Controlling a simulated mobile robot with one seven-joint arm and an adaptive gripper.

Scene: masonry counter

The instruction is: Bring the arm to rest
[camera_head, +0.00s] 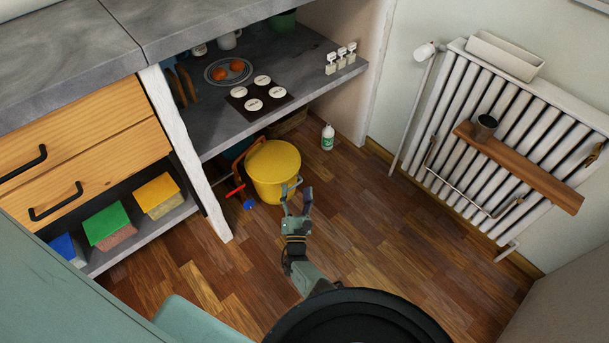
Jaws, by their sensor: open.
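My gripper (298,199) is in the middle of the view, above the wooden floor, at the end of my grey arm. Its two fingers are spread apart and nothing shows between them. The fingertips appear just in front of the lower right side of a yellow bucket (274,168). I cannot tell whether they touch it. A dark round part of my own body hides the bottom middle of the view.
A grey masonry counter (222,128) with a plate and a dark tray stands at upper left. A radiator (480,110) with a wooden shelf (525,172) is at right. A white bottle (327,138) stands on the floor (400,240), which is clear at right.

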